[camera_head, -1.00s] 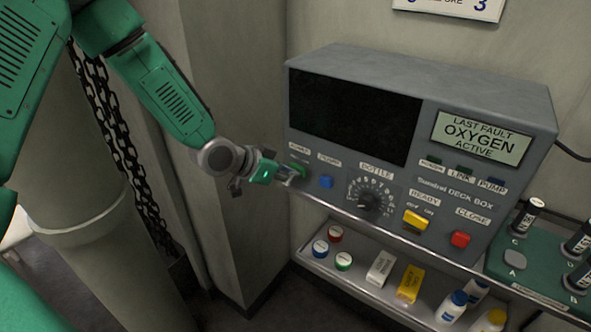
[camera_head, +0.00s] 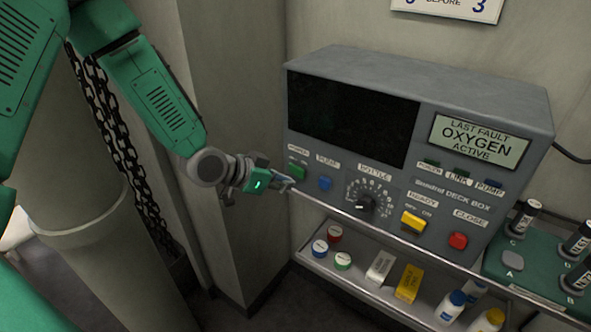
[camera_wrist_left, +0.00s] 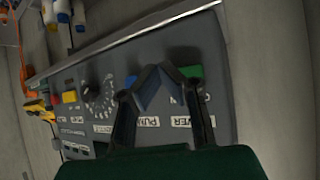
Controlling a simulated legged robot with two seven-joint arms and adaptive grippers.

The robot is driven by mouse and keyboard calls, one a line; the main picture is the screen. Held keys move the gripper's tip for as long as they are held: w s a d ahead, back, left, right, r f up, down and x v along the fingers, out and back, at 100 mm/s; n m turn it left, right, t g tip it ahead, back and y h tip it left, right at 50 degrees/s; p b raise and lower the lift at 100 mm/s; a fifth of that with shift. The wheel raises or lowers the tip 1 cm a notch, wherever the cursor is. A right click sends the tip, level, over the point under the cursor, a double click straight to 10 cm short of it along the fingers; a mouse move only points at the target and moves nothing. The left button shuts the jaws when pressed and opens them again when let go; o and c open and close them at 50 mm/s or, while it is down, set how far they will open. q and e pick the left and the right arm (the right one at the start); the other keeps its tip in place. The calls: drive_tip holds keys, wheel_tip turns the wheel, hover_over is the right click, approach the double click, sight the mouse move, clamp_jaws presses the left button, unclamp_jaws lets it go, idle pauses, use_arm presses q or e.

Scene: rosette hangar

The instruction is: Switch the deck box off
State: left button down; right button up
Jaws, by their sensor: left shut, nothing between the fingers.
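The grey deck box (camera_head: 470,92) stands on a shelf against the wall. Its large display (camera_head: 350,118) is black, and a small screen (camera_head: 478,140) reads "LAST FAULT OXYGEN ACTIVE". A green button (camera_head: 298,169) is at its left, under a label. A blue button (camera_head: 325,184) sits right of it. My left gripper (camera_head: 287,184) is shut and empty, just below and left of the green button; a small gap seems to show. In the left wrist view, the closed fingertips (camera_wrist_left: 152,70) lie between the green button (camera_wrist_left: 191,72) and the blue button (camera_wrist_left: 131,81). My right gripper is not in view.
A dial (camera_head: 365,204), a yellow switch (camera_head: 413,221) and a red button (camera_head: 458,241) are further right on the box. A lower shelf (camera_head: 345,281) holds caps, small boxes and bottles. A green rack (camera_head: 500,262) with black-topped vials is at right. A concrete pillar stands left of the box.

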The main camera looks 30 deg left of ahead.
use_arm(q)
drive_tip(key=s, duration=0.3)
drive_tip(key=shift+s+d, duration=0.1)
drive_tip(key=shift+d, duration=0.1)
idle(0.3)
drive_tip(key=s+d+f+n+g+y+b, duration=0.1)
drive_tip(key=s+d+f+n+g+b, duration=0.15)
drive_tip(key=s+f, duration=0.6)
drive_tip(key=s+d+f+n+g+y+b, duration=0.15)
drive_tip(key=s+f+g+b, duration=0.35)
drive_tip(key=f, duration=0.7)
drive_tip(key=s+f+y+b, duration=0.1)
drive_tip(key=s+f, duration=0.3)
drive_tip(key=s, duration=0.3)
drive_tip(key=s+f+g+y+b, duration=0.1)
drive_tip(key=s+f, duration=0.3)
drive_tip(key=s, duration=0.3)
drive_tip(key=shift+s+a+n, duration=0.3)
drive_tip(key=shift+a+n, duration=0.1)
drive_tip(key=shift+a, duration=0.05)
